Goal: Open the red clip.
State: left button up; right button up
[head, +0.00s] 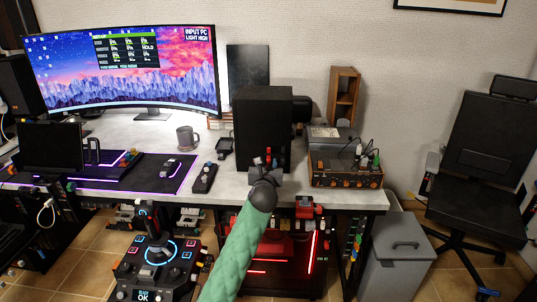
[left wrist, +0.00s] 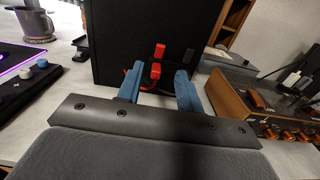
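My left gripper (head: 265,161) reaches to the front of a black box (head: 262,112) on the desk. In the left wrist view the gripper (left wrist: 158,84) has its two blue fingers apart, with nothing held between them. Two small red pieces show beyond and between the fingertips on the black box's face: an upper red piece (left wrist: 160,50) and a lower red piece (left wrist: 156,71), with a red cable beside the lower one. I cannot tell which is the clip, or whether it is open. In the head view, red (head: 268,154) shows just above the gripper. My right gripper is not in view.
An orange-trimmed device (head: 345,180) with knobs and cables stands right of the black box; it also shows in the left wrist view (left wrist: 265,105). A grey mug (head: 187,138) and a small button panel (head: 205,177) are to the left. Some white desk is bare between them.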

aim_at(269, 150)
pick_arm(q)
jog(key=shift+w, duration=3.9)
grip_shut()
